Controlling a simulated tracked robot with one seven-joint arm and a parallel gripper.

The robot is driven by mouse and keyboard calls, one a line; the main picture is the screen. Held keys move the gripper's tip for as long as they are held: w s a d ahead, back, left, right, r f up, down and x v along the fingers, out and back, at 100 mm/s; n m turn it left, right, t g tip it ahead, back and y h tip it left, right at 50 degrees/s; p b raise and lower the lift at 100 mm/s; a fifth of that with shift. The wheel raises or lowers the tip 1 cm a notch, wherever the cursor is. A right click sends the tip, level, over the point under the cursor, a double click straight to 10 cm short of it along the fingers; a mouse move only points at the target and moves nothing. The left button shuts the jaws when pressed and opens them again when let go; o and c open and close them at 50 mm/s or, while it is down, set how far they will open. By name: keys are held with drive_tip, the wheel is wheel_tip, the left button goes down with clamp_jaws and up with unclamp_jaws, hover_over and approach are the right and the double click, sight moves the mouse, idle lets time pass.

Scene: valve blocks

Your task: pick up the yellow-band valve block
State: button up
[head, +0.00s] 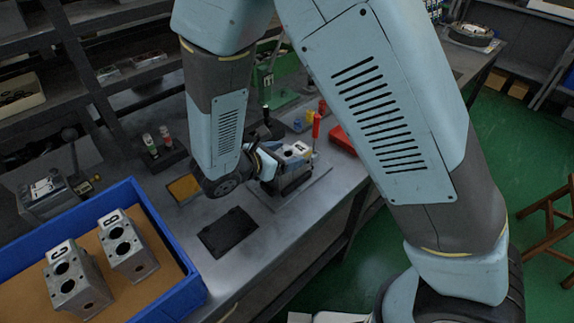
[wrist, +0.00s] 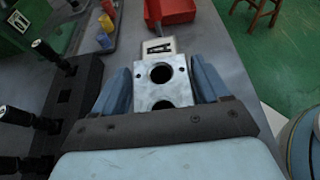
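A grey metal valve block (wrist: 162,77) with round bores and a white label marked with a dark letter lies between the two fingers of my gripper (wrist: 160,85) in the wrist view. The fingers flank it closely; I cannot tell whether both touch it. In the head view this block (head: 294,150) sits on a dark fixture on the bench, with my gripper (head: 267,162) at its left side. Two more labelled grey blocks, the left one (head: 70,280) and the right one (head: 127,246), stand in the blue-walled tray (head: 158,224). I can make out no yellow band on any block.
A flat black plate (head: 228,233) lies on the bench in front of my gripper. A dark rack (wrist: 72,105) with black-handled tools stands left in the wrist view.

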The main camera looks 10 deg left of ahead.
clamp_jaws()
idle(0.5)
